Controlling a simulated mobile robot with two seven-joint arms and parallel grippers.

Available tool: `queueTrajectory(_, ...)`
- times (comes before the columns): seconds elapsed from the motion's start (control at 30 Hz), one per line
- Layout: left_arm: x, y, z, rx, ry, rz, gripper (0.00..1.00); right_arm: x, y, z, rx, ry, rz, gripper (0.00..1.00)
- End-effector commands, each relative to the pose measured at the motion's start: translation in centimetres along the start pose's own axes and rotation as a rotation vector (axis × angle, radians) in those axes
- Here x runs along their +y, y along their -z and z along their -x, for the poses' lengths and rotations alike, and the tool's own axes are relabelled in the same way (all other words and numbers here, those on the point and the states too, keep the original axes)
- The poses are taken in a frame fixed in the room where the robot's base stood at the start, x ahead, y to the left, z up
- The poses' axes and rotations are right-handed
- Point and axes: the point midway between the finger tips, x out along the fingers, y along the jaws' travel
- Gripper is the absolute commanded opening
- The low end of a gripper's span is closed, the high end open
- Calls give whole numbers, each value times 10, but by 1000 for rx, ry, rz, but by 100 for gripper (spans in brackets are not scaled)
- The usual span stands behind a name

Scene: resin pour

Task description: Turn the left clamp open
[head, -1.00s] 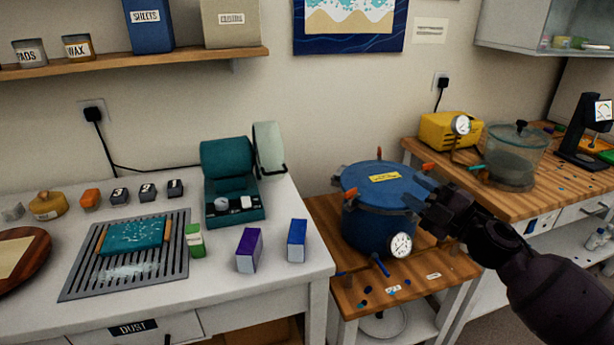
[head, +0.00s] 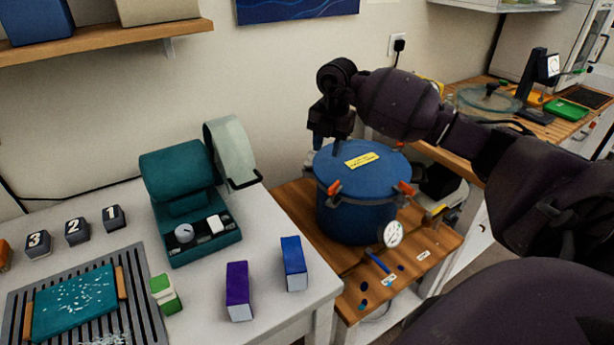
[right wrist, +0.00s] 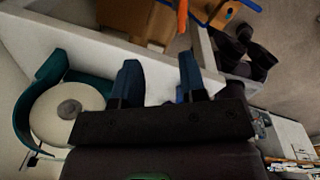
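The blue pressure pot (head: 358,215) stands upright on the low wooden stand, its blue lid on and a yellow label on top. An orange-tipped clamp (head: 334,188) shows at the left of its front rim, and another (head: 405,188) at the right. My right gripper (head: 331,148) is over the pot's back-left edge, pointing down, above and behind the left clamp and apart from it. In the right wrist view its two fingers (right wrist: 160,80) are spread with nothing between them. An orange handle (right wrist: 182,15) shows beyond them; I cannot tell which clamp it is. My left gripper is out of view.
The white bench (head: 200,290) is left of the stand (head: 300,205), with a teal machine (head: 190,205), a purple box (head: 238,290) and a blue box (head: 292,263). A gauge (head: 391,234) sticks out at the pot's front. The wall is close behind.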

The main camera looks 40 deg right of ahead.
Motion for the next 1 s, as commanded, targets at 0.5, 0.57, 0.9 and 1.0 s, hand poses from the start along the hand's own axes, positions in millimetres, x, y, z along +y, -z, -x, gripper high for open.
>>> queueTrajectory(0.5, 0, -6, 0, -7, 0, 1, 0, -17, 0, -32, -10, 89, -154, 39)
queueTrajectory(0.57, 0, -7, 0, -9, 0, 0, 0, -18, 0, -42, -10, 88, -154, 39)
queueTrajectory(0.9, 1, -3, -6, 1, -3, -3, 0, -22, -1, -93, -10, 87, -153, 39)
queueTrajectory(1.0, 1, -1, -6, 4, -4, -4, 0, -23, -1, -101, -11, 85, -152, 39)
